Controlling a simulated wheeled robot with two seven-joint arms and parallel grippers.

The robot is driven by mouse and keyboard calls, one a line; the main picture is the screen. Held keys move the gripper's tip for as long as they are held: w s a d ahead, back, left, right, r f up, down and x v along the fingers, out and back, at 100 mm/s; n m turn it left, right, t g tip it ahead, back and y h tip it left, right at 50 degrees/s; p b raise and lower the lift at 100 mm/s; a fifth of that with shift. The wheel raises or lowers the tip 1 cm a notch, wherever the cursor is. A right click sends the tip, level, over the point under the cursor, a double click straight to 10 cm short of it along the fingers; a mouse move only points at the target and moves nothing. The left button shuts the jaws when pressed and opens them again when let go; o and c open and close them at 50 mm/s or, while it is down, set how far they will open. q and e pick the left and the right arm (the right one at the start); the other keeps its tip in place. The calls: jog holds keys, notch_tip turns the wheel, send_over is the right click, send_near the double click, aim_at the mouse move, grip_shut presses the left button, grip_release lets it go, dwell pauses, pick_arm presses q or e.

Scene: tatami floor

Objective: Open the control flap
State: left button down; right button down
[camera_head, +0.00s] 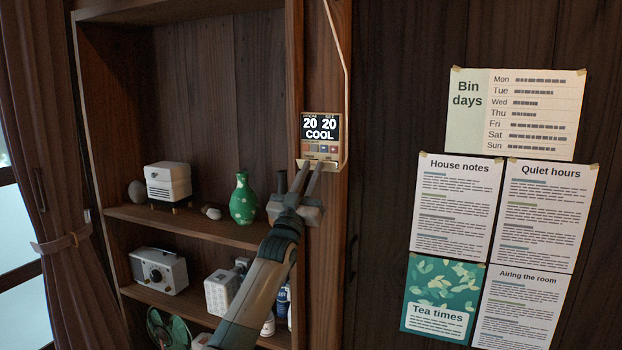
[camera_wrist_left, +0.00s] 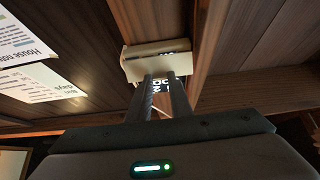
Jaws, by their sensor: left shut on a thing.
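The control panel (camera_head: 320,128) is mounted on the wooden post right of the shelves. Its display reads "20 20 COOL", and a row of small coloured buttons shows under it. The pale control flap (camera_head: 331,165) sits at the panel's lower edge, jutting out below the buttons. In the left wrist view, the flap (camera_wrist_left: 150,65) shows as a pale block at the fingertips. My left gripper (camera_head: 312,167) reaches up from below and is shut on the flap, with a narrow gap between its fingers. The fingers hide part of the flap. My right gripper is not in view.
Open shelves left of the post hold a green vase (camera_head: 243,198), a white appliance (camera_head: 168,182), a radio (camera_head: 158,271) and other items close to my left arm. A pale conduit (camera_head: 346,90) runs beside the panel. Paper notices (camera_head: 455,205) hang on the right wall.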

pick_arm(q)
jog(key=shift+f, duration=0.1)
dwell(0.3)
jog(key=c, duration=1.6)
grip_release()
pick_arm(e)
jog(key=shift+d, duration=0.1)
pick_arm(q)
jog(key=shift+s, duration=0.1)
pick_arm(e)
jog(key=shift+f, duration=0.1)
